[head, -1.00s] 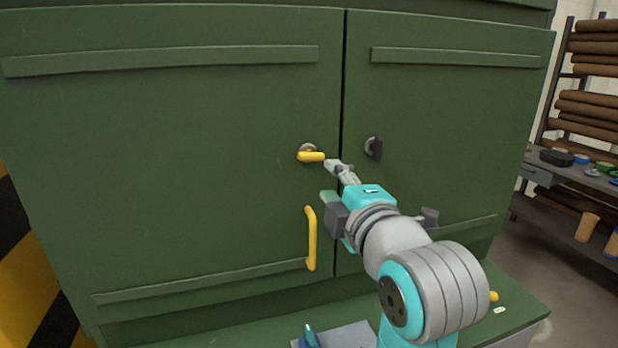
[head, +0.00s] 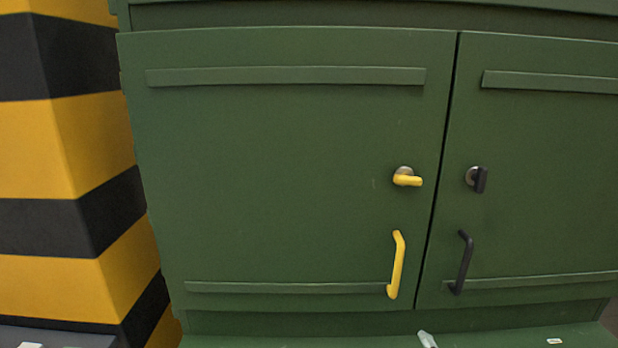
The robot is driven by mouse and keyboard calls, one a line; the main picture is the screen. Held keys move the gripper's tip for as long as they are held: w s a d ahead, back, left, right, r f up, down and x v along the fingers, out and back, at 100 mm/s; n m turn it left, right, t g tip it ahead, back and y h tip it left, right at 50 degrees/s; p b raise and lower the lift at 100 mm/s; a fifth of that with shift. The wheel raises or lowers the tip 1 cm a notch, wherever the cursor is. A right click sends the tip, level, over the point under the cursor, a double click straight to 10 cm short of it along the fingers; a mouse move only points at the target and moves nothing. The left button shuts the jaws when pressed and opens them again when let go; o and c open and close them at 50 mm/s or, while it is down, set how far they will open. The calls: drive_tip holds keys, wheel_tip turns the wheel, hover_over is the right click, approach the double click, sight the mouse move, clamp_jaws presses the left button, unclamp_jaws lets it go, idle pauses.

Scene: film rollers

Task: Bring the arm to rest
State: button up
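My arm is almost wholly out of the head view, and my gripper is not clearly seen. A small pale tip (head: 427,339) shows at the bottom edge, and I cannot tell what it is. The green cabinet's left door (head: 290,180) is closed. It bears a yellow latch knob (head: 408,177) lying level, pointing right, and a yellow pull handle (head: 396,264) below. The right door (head: 550,180) is closed too, with a black latch knob (head: 477,179) pointing down and a black pull handle (head: 461,262).
A pillar with yellow and black stripes (head: 70,160) stands close on the left of the cabinet. A green ledge (head: 500,337) runs along the cabinet's foot. A grey surface (head: 60,336) shows at the bottom left.

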drive_tip(key=s+f+m+g, duration=0.1)
drive_tip(key=s+f+m, duration=0.4)
drive_tip(key=s+f, duration=1.05)
drive_tip(key=s+f+m, duration=0.1)
drive_tip(key=s+m, duration=0.2)
drive_tip(key=s, duration=0.7)
drive_tip(key=s+f+m+g, duration=0.1)
drive_tip(key=s+m, duration=0.1)
drive_tip(key=s, duration=0.9)
drive_tip(key=shift+s+f+m, duration=0.25)
drive_tip(key=shift+s+m, duration=0.05)
drive_tip(key=shift+m, duration=0.1)
drive_tip(key=shift+w+d, duration=0.1)
